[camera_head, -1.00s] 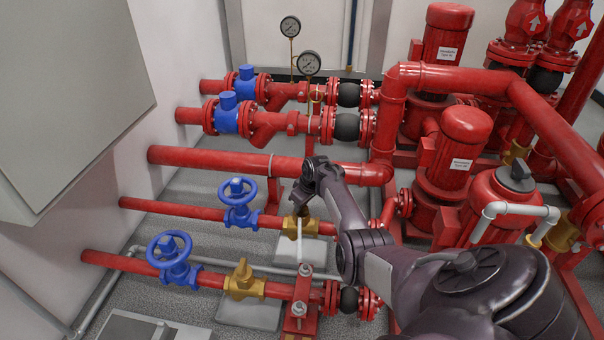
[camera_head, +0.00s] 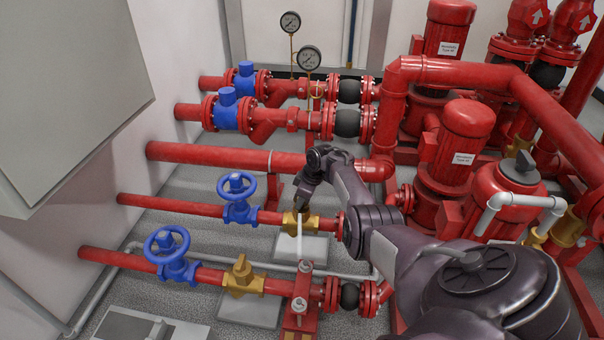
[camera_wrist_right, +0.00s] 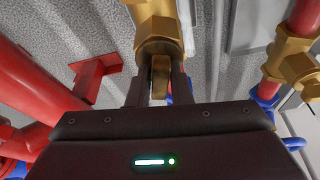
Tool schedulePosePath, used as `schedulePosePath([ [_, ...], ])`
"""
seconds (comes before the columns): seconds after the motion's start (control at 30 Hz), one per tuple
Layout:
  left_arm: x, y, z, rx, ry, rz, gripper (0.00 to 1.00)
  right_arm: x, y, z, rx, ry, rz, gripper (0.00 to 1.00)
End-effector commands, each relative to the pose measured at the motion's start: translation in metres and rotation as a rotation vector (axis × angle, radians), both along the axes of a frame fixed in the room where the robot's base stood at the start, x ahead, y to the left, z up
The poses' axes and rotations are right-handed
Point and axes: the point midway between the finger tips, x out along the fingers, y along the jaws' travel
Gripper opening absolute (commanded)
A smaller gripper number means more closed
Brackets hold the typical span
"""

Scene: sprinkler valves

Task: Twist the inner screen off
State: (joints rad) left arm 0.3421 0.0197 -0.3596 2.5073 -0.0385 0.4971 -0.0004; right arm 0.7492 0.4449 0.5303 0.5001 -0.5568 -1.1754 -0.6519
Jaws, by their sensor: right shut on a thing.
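The farther brass valve (camera_head: 310,223) sits on a thin red pipe (camera_head: 170,207). My right gripper (camera_head: 301,208) reaches it from above, and the wrist hides part of its top. In the right wrist view, my right gripper (camera_wrist_right: 158,82) is shut on the brass handle (camera_wrist_right: 159,72) of this valve, one finger on each side. The brass valve body (camera_wrist_right: 158,25) lies just beyond the fingertips. A second brass valve (camera_head: 243,278) stands free on the nearer red pipe; it also shows in the right wrist view (camera_wrist_right: 291,60). I cannot identify a screen. My left gripper is not in view.
Blue handwheel valves (camera_head: 238,198) (camera_head: 170,258) stand left of the brass valves. A red bracket (camera_head: 300,300) with a pale bar stands close in front. Red pumps (camera_head: 455,150) and a thick pipe (camera_head: 460,78) crowd the right. A grey cabinet (camera_head: 70,90) hangs at left.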

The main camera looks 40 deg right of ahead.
Motion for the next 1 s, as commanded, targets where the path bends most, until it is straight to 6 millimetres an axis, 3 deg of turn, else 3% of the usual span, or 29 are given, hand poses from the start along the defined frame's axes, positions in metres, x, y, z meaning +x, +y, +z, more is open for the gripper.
schedulePosePath([
  [0.53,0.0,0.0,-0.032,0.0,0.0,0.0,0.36,-0.002,0.003,-0.008,0.004,0.008,0.245,0.0],
  [1.0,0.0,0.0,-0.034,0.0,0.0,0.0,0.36,-0.002,0.004,-0.007,0.004,0.009,0.286,0.0],
])
